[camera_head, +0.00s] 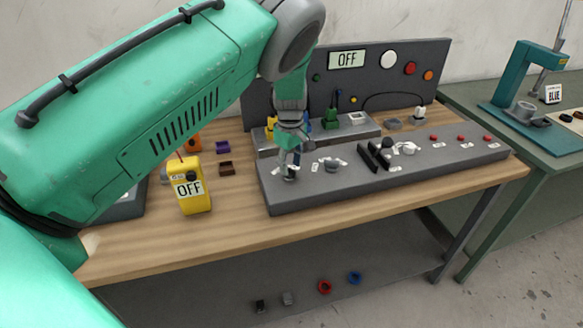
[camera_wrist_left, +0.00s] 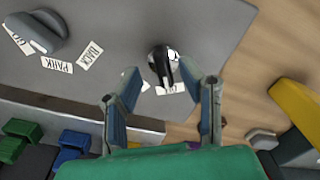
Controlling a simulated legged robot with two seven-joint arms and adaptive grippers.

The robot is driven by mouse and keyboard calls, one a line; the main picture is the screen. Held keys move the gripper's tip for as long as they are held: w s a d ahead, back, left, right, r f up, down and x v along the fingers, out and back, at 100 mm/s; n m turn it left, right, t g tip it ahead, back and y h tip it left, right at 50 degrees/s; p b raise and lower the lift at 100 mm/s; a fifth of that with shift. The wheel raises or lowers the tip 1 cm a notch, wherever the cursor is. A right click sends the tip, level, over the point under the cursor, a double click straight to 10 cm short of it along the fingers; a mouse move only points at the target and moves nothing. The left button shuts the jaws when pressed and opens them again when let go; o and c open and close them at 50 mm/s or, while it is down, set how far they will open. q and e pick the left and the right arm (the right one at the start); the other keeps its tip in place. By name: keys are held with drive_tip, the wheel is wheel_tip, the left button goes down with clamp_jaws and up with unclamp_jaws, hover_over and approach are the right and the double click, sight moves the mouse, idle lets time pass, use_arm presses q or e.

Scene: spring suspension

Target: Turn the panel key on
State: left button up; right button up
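The panel key (camera_wrist_left: 160,64) is a black, narrow piece on a round silver base on the grey control panel (camera_wrist_left: 110,25), with a white label beside it. My left gripper (camera_wrist_left: 171,80) is open, with one finger to each side of the key in the left wrist view. In the head view my left gripper (camera_head: 289,168) points down over the left end of the panel and mostly hides the key. I cannot tell whether the fingers touch it. The upright board's display (camera_head: 347,60) reads OFF. My right gripper is not in view.
A grey knob (camera_head: 332,165) with labels sits right of the key. Black levers (camera_head: 375,156) and red buttons (camera_head: 461,138) lie farther right. A yellow box (camera_head: 190,187) reading OFF stands on the wooden table (camera_head: 235,230) to the left. A green bench (camera_head: 560,140) stands at right.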

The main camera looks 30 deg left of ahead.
use_arm(q)
drive_tip(key=shift+s+f, duration=0.25)
drive_tip(key=shift+f, duration=0.35)
drive_tip(key=shift+w+d+f, duration=0.1)
drive_tip(key=shift+w+f, duration=0.05)
drive_tip(key=shift+f, duration=0.15)
drive_tip(key=shift+r, duration=0.1)
clamp_jaws()
drive_tip(key=shift+m, duration=0.4)
drive_tip(key=m, duration=1.1)
drive_tip(key=shift+a+r+b, duration=0.1)
drive_tip(key=shift+a+b, duration=0.1)
drive_tip(key=shift+b, duration=0.1)
